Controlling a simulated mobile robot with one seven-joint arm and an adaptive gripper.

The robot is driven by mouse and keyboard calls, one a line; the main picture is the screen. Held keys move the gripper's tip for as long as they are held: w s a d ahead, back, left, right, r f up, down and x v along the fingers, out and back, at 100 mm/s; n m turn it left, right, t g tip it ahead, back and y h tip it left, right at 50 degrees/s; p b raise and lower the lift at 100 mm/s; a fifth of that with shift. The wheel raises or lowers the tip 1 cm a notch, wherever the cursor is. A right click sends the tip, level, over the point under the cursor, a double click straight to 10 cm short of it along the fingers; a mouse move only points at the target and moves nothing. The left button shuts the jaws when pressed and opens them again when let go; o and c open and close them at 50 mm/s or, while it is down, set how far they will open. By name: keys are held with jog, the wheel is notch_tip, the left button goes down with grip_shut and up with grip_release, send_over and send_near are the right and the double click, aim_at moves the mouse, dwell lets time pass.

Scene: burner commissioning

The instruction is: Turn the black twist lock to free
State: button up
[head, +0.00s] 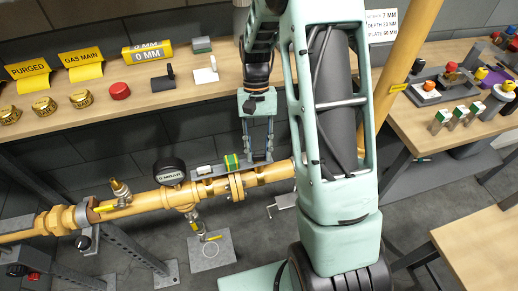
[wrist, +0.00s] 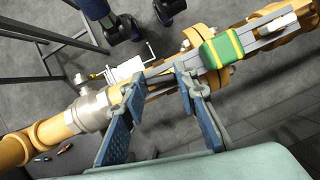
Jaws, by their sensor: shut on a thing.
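A grey rail (wrist: 215,56) lies along the yellow pipe. It carries a green and yellow block (wrist: 222,47), which also shows in the head view (head: 231,162). My gripper (wrist: 160,80) points down over the rail beside that block, with its two blue-grey fingers on either side of a small dark part. This part, seemingly the black twist lock (wrist: 160,83), is mostly hidden by the fingers, and its turn angle cannot be told. In the head view my gripper (head: 260,156) stands at the rail's right end. A white lock (wrist: 281,25) sits at the rail's other end.
The yellow pipe (head: 150,203) runs across below the shelf, with a round gauge (head: 170,171) and a flange (head: 237,187) close to the rail. The shelf (head: 140,100) behind holds signs, brass knobs and a red button. A yellow post (head: 408,50) stands right of my arm.

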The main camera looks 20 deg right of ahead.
jog(key=shift+a+n+h, duration=0.1)
jog(key=shift+n+h, duration=0.4)
jog(key=shift+n, duration=0.7)
jog(key=shift+w, duration=0.1)
jog(key=o, duration=1.2)
jog(key=shift+c, duration=0.2)
jog(key=v, duration=1.2)
